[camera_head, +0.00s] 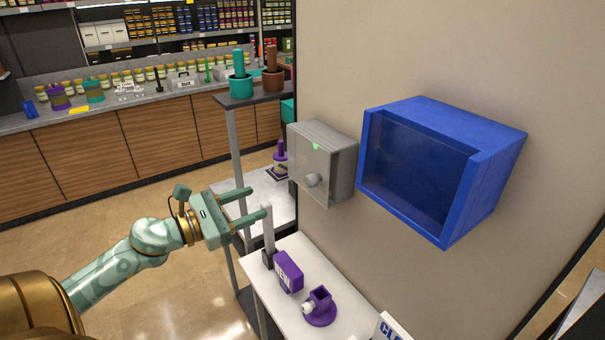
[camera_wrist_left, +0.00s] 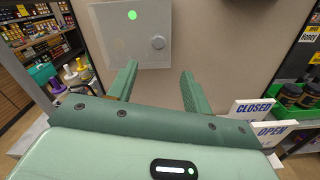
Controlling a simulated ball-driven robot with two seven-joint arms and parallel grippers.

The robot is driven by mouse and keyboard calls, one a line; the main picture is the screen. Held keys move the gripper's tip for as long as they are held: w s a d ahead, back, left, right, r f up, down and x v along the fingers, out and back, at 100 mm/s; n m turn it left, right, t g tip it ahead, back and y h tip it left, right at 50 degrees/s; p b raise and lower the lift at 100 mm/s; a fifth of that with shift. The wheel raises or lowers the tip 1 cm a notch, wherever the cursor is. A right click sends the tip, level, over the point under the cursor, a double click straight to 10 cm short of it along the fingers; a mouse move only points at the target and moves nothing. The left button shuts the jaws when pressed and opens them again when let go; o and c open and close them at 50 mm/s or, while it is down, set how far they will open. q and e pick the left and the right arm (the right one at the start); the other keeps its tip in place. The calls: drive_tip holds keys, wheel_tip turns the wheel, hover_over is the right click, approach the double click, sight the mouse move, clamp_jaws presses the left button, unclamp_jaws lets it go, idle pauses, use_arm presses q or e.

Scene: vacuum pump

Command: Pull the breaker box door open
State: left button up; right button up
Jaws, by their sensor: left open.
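The breaker box (camera_head: 340,165) is a grey box on the beige wall, left of a blue open-fronted box. My right gripper is not in view.
The blue box (camera_head: 470,180) sticks out from the wall right of the breaker box. Below, a white table (camera_head: 340,310) holds a purple sign (camera_head: 289,272) and a purple pump part (camera_head: 319,307). A shelf stand (camera_head: 237,150) with pots stands behind my gripper.

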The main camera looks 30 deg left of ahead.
sight(307, 182)
use_arm(q)
drive_tip(key=p+x, duration=0.4)
drive_tip(key=x, duration=1)
drive_tip(key=shift+w+p, duration=0.3)
drive_tip(key=shift+w, duration=0.1)
drive_tip(key=shift+w+d+f, duration=0.15)
drive_tip(key=shift+w, duration=0.1)
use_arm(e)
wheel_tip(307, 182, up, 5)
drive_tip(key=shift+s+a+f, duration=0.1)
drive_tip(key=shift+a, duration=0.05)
